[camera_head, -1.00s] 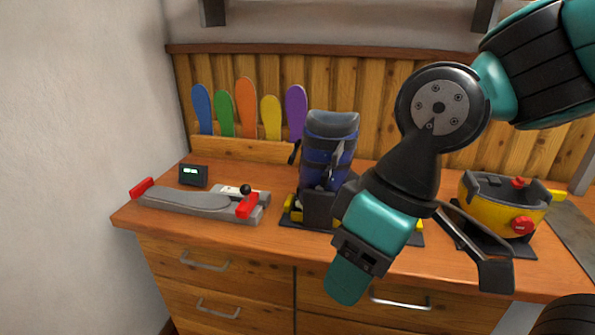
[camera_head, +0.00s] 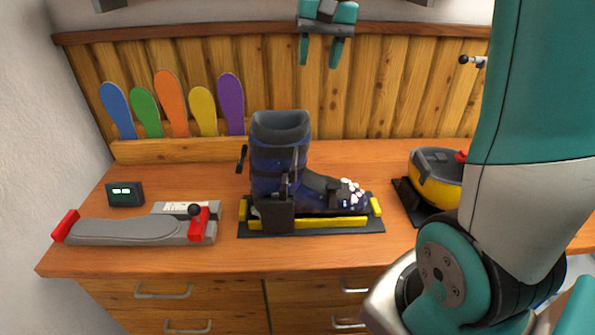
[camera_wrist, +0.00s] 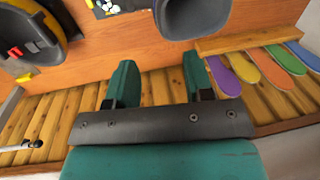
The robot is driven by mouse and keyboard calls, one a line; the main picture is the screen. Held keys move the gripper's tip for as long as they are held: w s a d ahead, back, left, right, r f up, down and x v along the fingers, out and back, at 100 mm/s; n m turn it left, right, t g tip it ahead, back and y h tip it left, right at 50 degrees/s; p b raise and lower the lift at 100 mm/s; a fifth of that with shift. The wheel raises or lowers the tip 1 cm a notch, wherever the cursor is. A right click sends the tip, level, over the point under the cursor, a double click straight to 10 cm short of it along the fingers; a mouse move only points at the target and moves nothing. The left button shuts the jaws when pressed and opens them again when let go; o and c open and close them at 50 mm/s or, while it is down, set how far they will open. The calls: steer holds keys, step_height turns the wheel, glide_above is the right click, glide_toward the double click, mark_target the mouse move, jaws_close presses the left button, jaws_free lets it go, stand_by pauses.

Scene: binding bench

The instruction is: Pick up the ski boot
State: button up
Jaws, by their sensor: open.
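The ski boot (camera_head: 281,168) is dark blue and black. It stands upright on a black mat with yellow holder bars (camera_head: 310,223) in the middle of the bench, toe to the right. My gripper (camera_head: 319,55) is open and empty, high in front of the wooden back wall, above and a little right of the boot's cuff, fingers downward. In the wrist view, my gripper's two teal fingers (camera_wrist: 158,85) are apart with nothing between them. The boot's dark cuff opening (camera_wrist: 192,12) shows at the top edge there, and most of the boot is out of frame.
A grey foot-measuring device (camera_head: 135,230) with red ends lies on the left of the bench (camera_head: 200,261), beside a small display (camera_head: 125,194). Several coloured insoles (camera_head: 172,104) stand at the back left. A yellow and black pot-like device (camera_head: 437,180) stands right, partly behind my arm.

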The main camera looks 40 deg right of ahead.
mark_target(306, 132)
steer(key=shift+w+a+f+p, duration=0.25)
steer(key=shift+f+p, duration=0.15)
steer(key=shift+f, duration=2.4)
steer(key=shift+w+a+f+p, duration=0.15)
steer(key=shift+w+f+p, duration=0.25)
steer(key=shift+f, duration=2.35)
steer(key=shift+w+a+f+p, duration=0.2)
steer(key=shift+f+p, duration=0.25)
steer(key=shift+f, duration=2.35)
steer(key=shift+c, duration=0.3)
jaws_close()
steer(key=shift+r, duration=0.1)
